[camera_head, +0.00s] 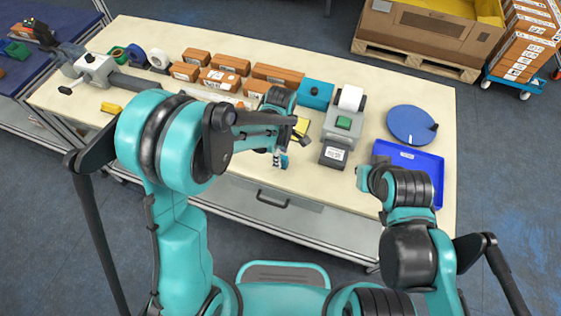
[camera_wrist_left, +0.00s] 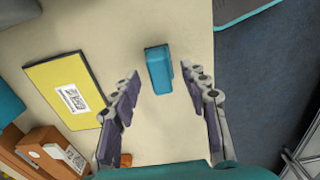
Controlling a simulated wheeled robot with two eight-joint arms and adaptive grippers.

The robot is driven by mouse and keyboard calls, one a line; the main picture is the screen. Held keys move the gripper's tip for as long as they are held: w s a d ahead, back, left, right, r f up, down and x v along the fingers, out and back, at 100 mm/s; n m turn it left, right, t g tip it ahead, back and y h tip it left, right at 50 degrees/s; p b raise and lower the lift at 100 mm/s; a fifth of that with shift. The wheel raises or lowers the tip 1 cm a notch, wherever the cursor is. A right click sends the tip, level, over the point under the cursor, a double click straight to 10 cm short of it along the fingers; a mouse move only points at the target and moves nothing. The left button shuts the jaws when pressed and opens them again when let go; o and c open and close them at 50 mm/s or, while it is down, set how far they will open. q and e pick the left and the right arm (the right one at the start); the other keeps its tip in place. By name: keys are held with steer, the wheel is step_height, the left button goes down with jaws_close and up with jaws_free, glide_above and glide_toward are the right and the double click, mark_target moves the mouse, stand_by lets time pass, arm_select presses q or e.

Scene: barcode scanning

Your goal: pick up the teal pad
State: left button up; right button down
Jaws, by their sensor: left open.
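The teal pad (camera_wrist_left: 158,70) is a small rounded block near the table's edge. In the left wrist view it lies between the two finger lines, with a gap on each side. My left gripper (camera_wrist_left: 163,73) is open above it, nothing held. In the head view the left gripper (camera_head: 279,155) points down over the front edge of the table, and a bit of the teal pad (camera_head: 284,163) shows by its fingers. The height between fingertips and pad is hard to tell. My right arm reaches beside the blue tray; its fingers do not show.
A yellow labelled packet (camera_wrist_left: 70,90) lies left of the pad, with brown boxes (camera_wrist_left: 45,150) nearby. In the head view a larger teal box (camera_head: 315,93), a label printer (camera_head: 342,125), a blue tray (camera_head: 425,165) and a blue disc (camera_head: 410,123) stand on the table.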

arm_select(q)
steer(key=shift+f, duration=0.95)
jaws_close()
steer(key=shift+r, duration=0.1)
steer(key=shift+r, duration=0.5)
step_height(320, 180, up, 3)
steer(key=shift+f+p, duration=0.1)
steer(key=shift+p, duration=0.5)
steer(key=s+d+r+p, duration=0.2)
steer(key=s+d+r, duration=0.3)
steer(key=d, duration=0.5)
step_height(320, 180, up, 2)
steer(key=shift+s+d+r, duration=0.1)
steer(key=shift+s+d, duration=0.05)
